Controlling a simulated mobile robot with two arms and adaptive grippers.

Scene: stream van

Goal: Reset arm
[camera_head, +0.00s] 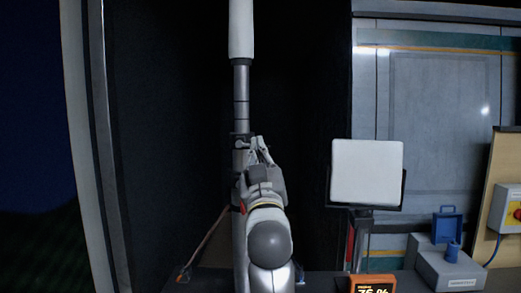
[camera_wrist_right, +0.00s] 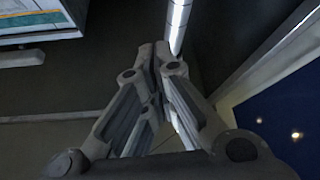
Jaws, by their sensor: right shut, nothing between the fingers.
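My right arm rises from the bottom middle of the head view. Its gripper (camera_head: 259,143) points up and away, with the fingertips together and nothing visible between them. It overlaps a grey upright pole (camera_head: 241,90) in the head view; I cannot tell whether they touch. In the right wrist view the closed fingers (camera_wrist_right: 160,55) meet at the tips, and a bright pole (camera_wrist_right: 178,22) shows just past them. My left gripper is in neither view.
The pole carries a white cylinder (camera_head: 241,30). A white square panel (camera_head: 367,172) stands to the right. Below are an orange display box (camera_head: 372,279) and a grey box (camera_head: 450,268) by a blue item (camera_head: 447,226). A white switch box (camera_head: 508,200) sits far right. Dark space lies left.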

